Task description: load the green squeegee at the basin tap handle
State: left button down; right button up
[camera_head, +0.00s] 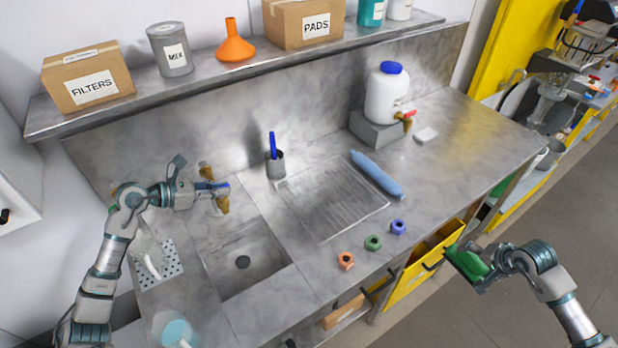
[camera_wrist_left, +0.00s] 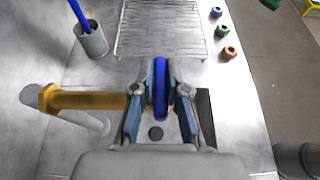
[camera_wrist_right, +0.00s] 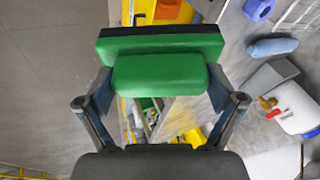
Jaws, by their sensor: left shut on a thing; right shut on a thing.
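The green squeegee (camera_head: 467,260) is in my right gripper (camera_head: 485,268), which is shut on it beyond the counter's front edge. In the right wrist view the squeegee (camera_wrist_right: 160,68) lies across between both fingers, with a dark strip along its far edge. The basin tap (camera_head: 222,202) is brass and stands at the back of the sink basin (camera_head: 240,262). My left gripper (camera_head: 205,188) is shut on its blue handle (camera_head: 214,186). In the left wrist view the blue handle (camera_wrist_left: 161,88) sits between the fingers, with the brass tap body (camera_wrist_left: 90,101) to the left.
A grey cup (camera_head: 276,166) with a blue-handled tool stands behind the ribbed drainboard (camera_head: 330,199). Orange, green and blue rings (camera_head: 346,260) lie near the counter's front edge. A blue bottle (camera_head: 377,175) lies right of the drainboard. A yellow drawer (camera_head: 428,263) stands open below.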

pick_arm(q)
jog(key=c, duration=1.2)
grip_release()
jog(key=shift+w+a+r, duration=0.1)
jog(key=shift+r, duration=0.35)
pick_arm(e)
jog(key=shift+r, duration=0.1)
pick_arm(q)
jog(key=shift+f, duration=0.15)
jog(key=shift+f, duration=0.1)
jog(key=shift+s+a, duration=0.3)
jog(key=shift+a, duration=0.05)
jog(key=v, duration=1.1)
